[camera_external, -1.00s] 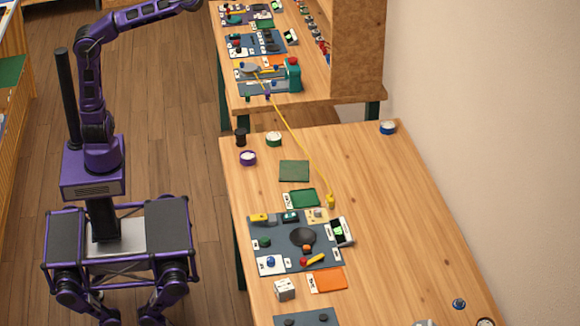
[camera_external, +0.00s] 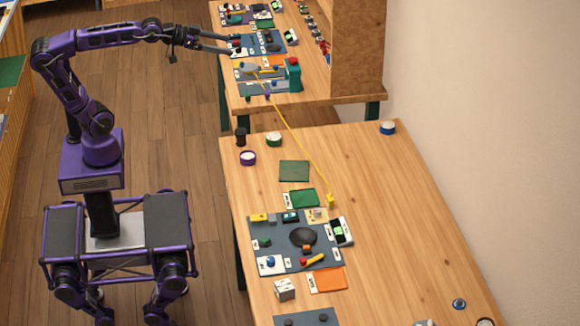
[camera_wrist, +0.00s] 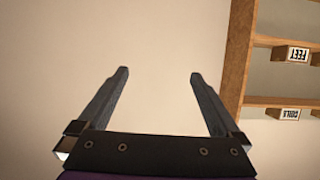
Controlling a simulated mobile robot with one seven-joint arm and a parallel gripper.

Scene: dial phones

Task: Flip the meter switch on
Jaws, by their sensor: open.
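My gripper (camera_external: 236,44) is open and empty, stretched out level toward the far table's left edge in the external view. In the wrist view its two fingers (camera_wrist: 158,73) stand wide apart with only a pale wall ahead. A blue-grey work board (camera_external: 270,232) on the near table carries several small parts. At its right edge is a small white unit with a green-lit display (camera_external: 341,231), which may be the meter. A similar unit (camera_external: 291,37) stands by a board on the far table. The meter switch is too small to make out.
The near table (camera_external: 400,220) is mostly clear on its right. A yellow cord (camera_external: 300,145) runs between the tables. A teal device (camera_external: 293,74) stands on the far table. Wooden shelves with labels (camera_wrist: 291,54) show at right in the wrist view.

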